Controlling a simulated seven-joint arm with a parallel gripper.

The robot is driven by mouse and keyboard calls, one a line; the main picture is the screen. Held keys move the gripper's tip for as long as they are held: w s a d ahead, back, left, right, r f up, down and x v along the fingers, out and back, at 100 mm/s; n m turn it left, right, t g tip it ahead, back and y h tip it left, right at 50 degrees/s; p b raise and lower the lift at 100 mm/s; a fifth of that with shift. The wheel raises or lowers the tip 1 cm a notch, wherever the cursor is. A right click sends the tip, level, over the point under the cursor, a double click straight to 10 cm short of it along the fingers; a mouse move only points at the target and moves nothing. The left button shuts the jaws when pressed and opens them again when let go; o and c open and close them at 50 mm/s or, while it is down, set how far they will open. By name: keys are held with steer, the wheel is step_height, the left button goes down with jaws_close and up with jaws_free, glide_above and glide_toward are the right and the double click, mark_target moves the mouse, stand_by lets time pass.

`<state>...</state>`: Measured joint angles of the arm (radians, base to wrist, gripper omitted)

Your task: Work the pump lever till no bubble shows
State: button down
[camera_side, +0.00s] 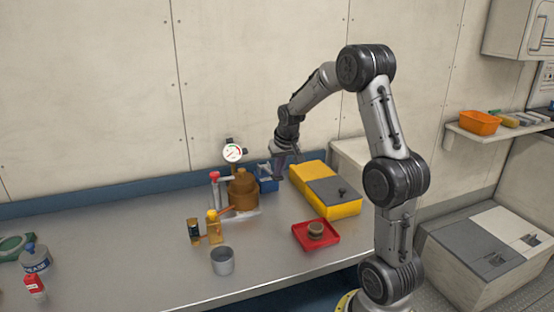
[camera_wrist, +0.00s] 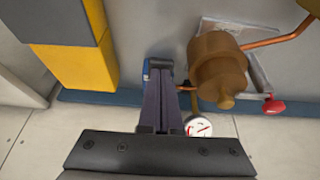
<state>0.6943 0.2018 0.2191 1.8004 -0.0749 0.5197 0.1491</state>
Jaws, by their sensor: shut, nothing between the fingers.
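A brown pump-like body (camera_side: 243,190) stands on a pale base plate at the back of the bench. It also shows in the wrist view (camera_wrist: 217,68). A red knob (camera_side: 214,176) tops a grey post at its left, and also shows in the wrist view (camera_wrist: 272,106); I cannot tell whether this is the pump lever. A copper pipe leads to a yellow fitting (camera_side: 213,226) beside a small dark sight piece (camera_side: 194,230); no bubble can be made out. My gripper (camera_side: 282,172) is shut and empty, right of the brown body, above or beside a blue box (camera_side: 267,182).
A round gauge (camera_side: 233,152) stands behind the brown body. A yellow and grey case (camera_side: 318,188) is close right of my gripper. A red tray (camera_side: 328,240) holds a round brown piece. A grey cup (camera_side: 222,261) stands in front.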

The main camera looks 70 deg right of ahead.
steer(key=shift+s+a+f, duration=0.2)
steer(key=shift+f, duration=0.5)
steer(key=shift+s+a+f, duration=0.15)
steer(key=shift+f, duration=0.55)
steer(key=shift+s+a+f, duration=0.2)
steer(key=shift+f, duration=0.6)
steer(key=v, duration=0.4)
steer(key=w+v, duration=0.1)
steer(key=v, duration=0.1)
steer(key=shift+s+d+r, duration=0.1)
steer(key=shift+d+r, duration=0.2)
steer(key=shift+d, duration=0.05)
steer(key=s+a+v, duration=0.1)
steer(key=v, duration=0.7)
steer(key=shift+s+a+f, duration=0.1)
steer(key=shift+s, duration=0.05)
